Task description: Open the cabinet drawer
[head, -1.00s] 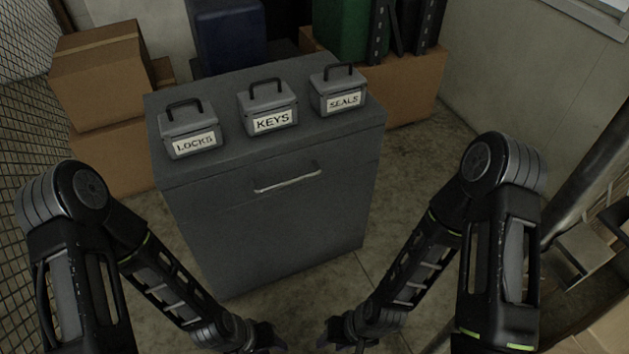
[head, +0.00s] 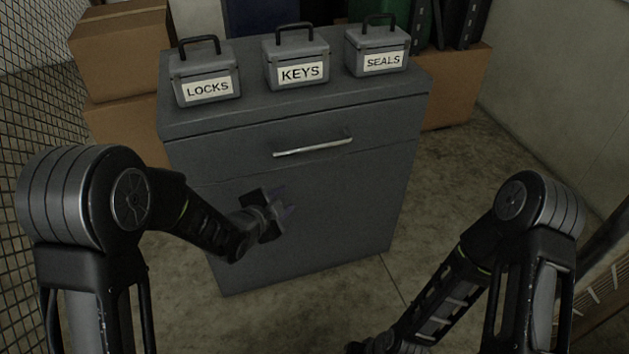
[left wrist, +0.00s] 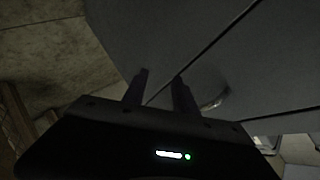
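The grey cabinet (head: 345,205) stands in front of me. Its top drawer (head: 230,150) is shut and has a silver bar handle (head: 313,147). My left gripper (head: 284,204) is in front of the cabinet's lower face, below and left of the handle in the head view. Its two fingers are apart with nothing between them. In the left wrist view the fingers (left wrist: 160,90) point at the cabinet front, with the drawer seam (left wrist: 215,45) and the handle (left wrist: 217,99) beyond them. My right gripper (head: 368,346) is low at the bottom edge, mostly cut off and dark.
Three grey boxes labelled LOCKS (head: 206,75), KEYS (head: 297,60) and SEALS (head: 377,48) stand on the cabinet top. Cardboard boxes (head: 120,55) are stacked at the left by a wire mesh (head: 35,110).

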